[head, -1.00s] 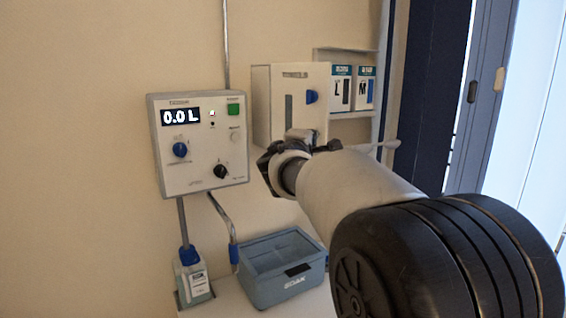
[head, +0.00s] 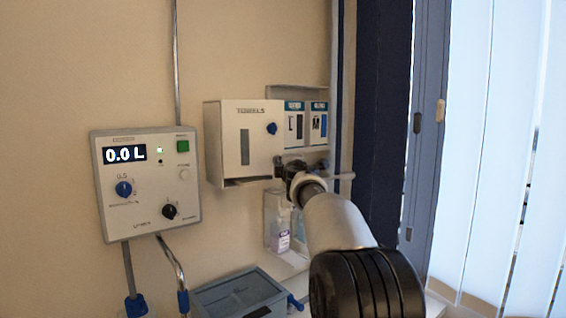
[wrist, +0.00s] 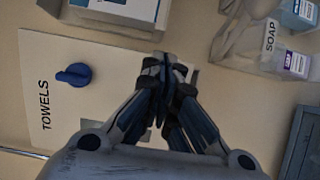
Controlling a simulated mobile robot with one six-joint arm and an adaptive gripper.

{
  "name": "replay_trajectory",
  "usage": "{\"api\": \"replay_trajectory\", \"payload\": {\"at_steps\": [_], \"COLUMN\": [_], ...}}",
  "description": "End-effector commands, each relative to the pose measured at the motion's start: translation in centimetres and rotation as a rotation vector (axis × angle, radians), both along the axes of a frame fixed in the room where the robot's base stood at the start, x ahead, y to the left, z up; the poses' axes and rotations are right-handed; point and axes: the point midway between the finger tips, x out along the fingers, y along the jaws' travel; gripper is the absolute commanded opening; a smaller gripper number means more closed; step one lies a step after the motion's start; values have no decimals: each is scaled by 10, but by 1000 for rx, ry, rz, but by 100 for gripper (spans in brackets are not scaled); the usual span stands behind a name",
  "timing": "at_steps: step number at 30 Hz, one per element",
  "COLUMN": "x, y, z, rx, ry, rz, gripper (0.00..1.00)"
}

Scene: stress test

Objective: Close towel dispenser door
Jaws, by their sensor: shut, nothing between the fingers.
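The towel dispenser is a white wall box. Its front door (head: 262,140) is marked TOWELS and has a dark slot window and a blue knob (head: 272,129). The door and knob also show in the wrist view (wrist: 73,74). The door looks close to flush with the box; I cannot tell if a small gap remains. My gripper (head: 289,166) is shut and empty at the door's lower right corner. In the wrist view its fingertips (wrist: 163,65) lie over the door's edge; contact is unclear. My forearm hides the area below right.
Glove boxes (head: 306,122) sit on a shelf right of the dispenser. A soap bottle (head: 280,232) hangs below it. A control panel (head: 146,182) reading 0.0 L is at left. A blue-grey bin (head: 240,296) stands below. A dark blue column and window blinds are at right.

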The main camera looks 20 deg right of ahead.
Motion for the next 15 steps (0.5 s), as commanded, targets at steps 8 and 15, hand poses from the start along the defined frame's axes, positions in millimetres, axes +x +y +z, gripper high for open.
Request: {"api": "replay_trajectory", "payload": {"at_steps": [8,15], "x": [32,48], "y": [-10,-12], "z": [8,5], "rx": [0,-1], "ry": [-1,-3], "rz": [155,166], "gripper": [0,0]}}
